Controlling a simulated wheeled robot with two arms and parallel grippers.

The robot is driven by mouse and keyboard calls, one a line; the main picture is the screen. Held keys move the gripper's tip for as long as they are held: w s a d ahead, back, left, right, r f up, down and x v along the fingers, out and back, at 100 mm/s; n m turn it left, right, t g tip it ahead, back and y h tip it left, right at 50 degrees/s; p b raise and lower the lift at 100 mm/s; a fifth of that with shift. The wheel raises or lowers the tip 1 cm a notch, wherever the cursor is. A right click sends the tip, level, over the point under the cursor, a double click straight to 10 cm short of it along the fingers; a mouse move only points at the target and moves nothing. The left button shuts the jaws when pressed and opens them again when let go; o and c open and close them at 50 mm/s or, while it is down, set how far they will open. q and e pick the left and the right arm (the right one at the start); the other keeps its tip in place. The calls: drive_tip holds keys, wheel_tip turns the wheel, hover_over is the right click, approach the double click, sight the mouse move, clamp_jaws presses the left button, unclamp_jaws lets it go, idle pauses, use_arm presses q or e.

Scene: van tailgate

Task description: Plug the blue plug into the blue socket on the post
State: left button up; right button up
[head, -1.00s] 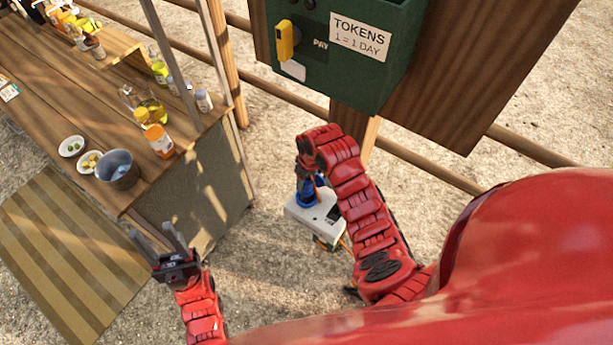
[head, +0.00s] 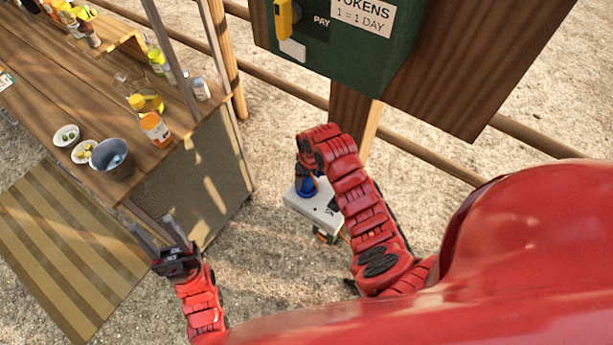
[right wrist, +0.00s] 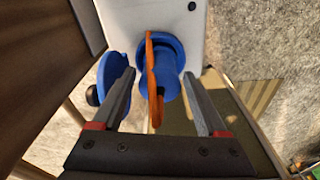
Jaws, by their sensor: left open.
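In the right wrist view, a blue plug (right wrist: 168,82) with an orange cable (right wrist: 152,75) is at the round blue socket (right wrist: 178,45) on a white box (right wrist: 190,30). Plug and socket look in line, but I cannot tell how deep the plug sits. A blue round lid (right wrist: 112,75) stands to the left. My right gripper (right wrist: 159,75) has its fingers spread on both sides of the plug, with gaps showing. In the head view the white box (head: 325,215) is low by the post, partly behind my right arm. My left gripper (head: 160,236) is open and empty at the lower left.
A wooden counter (head: 60,90) with bottles, small bowls and a grey bucket (head: 111,158) stands at the left, beside a striped mat (head: 60,245). A green token box (head: 350,50) hangs above on a wooden board. Bare ground lies between counter and white box.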

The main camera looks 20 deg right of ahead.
drive_tip(key=shift+o, duration=0.8)
drive_tip(key=shift+r+b, duration=0.3)
drive_tip(key=shift+r, duration=0.25)
drive_tip(key=r, duration=0.2)
drive_tip(key=r+b, duration=0.1)
drive_tip(key=r, duration=0.1)
drive_tip(key=shift+s+d+r, duration=0.15)
drive_tip(key=shift+s+d, duration=0.05)
wheel_tip(320, 180, up, 7)
drive_tip(key=p, duration=0.2)
drive_tip(key=shift+s+d+f+p, duration=0.15)
drive_tip(key=shift+s+f+p, duration=0.05)
drive_tip(key=shift+s+p, duration=0.2)
